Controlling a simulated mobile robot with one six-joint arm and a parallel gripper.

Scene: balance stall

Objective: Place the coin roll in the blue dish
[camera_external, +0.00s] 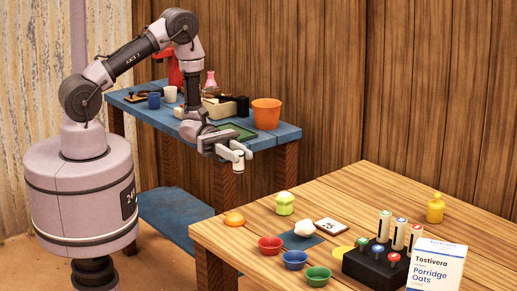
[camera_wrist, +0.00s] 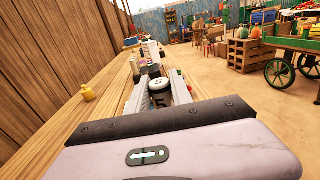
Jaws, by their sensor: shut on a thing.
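The wooden table (camera_external: 345,190) also holds a white lump on a dark cloth (camera_external: 304,229), a black block with coloured knobs (camera_external: 375,262), several white cylinders (camera_external: 399,235) and an oats box (camera_external: 437,265). A blue table (camera_external: 180,118) with clutter stands behind my arm.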

